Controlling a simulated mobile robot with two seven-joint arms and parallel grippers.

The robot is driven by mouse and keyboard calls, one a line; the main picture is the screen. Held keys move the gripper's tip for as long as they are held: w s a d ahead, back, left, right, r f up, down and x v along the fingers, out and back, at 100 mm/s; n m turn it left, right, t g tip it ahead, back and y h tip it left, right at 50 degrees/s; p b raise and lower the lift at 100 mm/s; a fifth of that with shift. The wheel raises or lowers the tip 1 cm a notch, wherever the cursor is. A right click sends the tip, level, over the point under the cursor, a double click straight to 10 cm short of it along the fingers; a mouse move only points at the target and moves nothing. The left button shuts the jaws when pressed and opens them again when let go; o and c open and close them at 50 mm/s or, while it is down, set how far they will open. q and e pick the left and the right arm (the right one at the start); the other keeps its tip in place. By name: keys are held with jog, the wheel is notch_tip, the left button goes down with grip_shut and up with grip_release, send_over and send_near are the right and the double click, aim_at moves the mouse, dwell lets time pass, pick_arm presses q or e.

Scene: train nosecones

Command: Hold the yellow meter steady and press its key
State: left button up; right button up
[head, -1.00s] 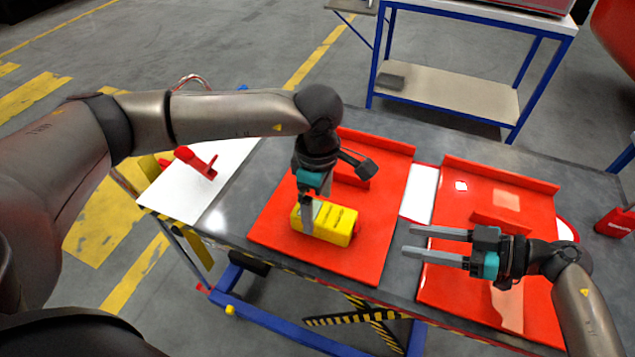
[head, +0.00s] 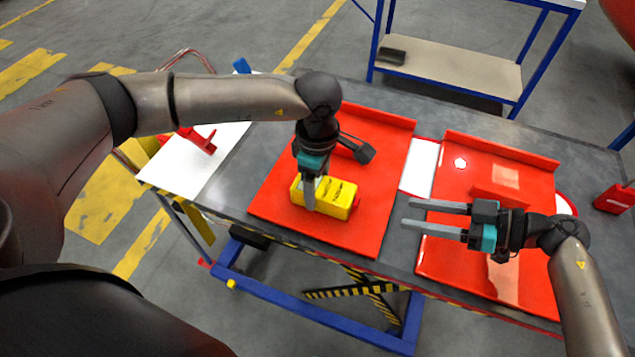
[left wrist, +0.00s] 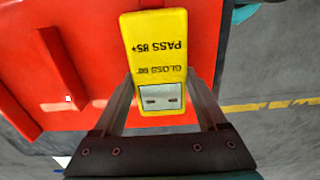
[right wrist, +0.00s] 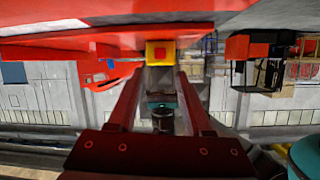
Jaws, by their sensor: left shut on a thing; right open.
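The yellow meter (head: 340,194) lies on the left red panel (head: 368,235) in the head view. My left gripper (head: 309,196) reaches down from above and is shut on the meter, a finger on each side. In the left wrist view the meter (left wrist: 155,50) shows dark print and a pale display window between the fingers. The red key (head: 356,203) is on the meter's right end. My right gripper (head: 407,213) is open and empty, to the right of the meter and apart from it. In the right wrist view the key (right wrist: 160,54) appears ahead, centred between the fingers.
A second red panel (head: 455,255) lies under my right gripper. A dark-headed tool (head: 362,152) lies behind the meter. A white sheet (head: 165,170) with a red clamp-like part (head: 200,140) is at the left. A red box (head: 615,198) stands at the far right.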

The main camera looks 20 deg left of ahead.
pick_arm(q)
grip_shut()
dwell(0.7)
jog(key=shift+f, duration=0.1)
pick_arm(e)
grip_shut()
pick_arm(q)
jog(key=shift+s, duration=0.1)
dwell(1.3)
pick_arm(e)
jog(key=shift+f, duration=0.1)
